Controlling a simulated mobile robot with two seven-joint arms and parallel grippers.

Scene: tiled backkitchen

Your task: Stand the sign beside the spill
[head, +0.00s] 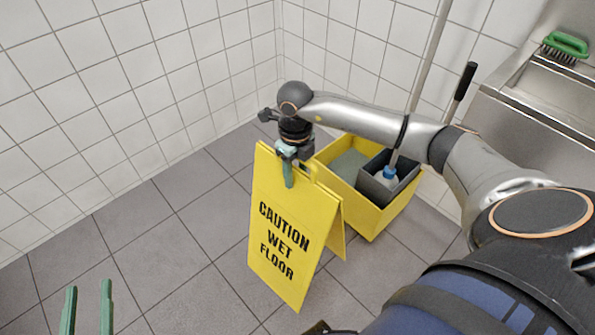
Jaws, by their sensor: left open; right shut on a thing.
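The yellow sign (272,242), lettered "CAUTION WET FLOOR", is upright with its two panels spread in the middle of the head view. My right gripper (288,172) is shut on its top edge, with one green finger showing in front of the front panel. I cannot tell whether the sign's lower edges touch the floor. My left gripper (87,308) is at the bottom left, its two green fingers apart with nothing between them. No spill can be made out; my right arm and the sign hide part of the floor.
A yellow mop bucket (375,217) with a grey wringer (387,180) and a mop stands just behind the sign, near the wall corner. A steel sink (530,115) with a green brush (566,46) is at the right. The grey tiled floor (150,245) at left is clear.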

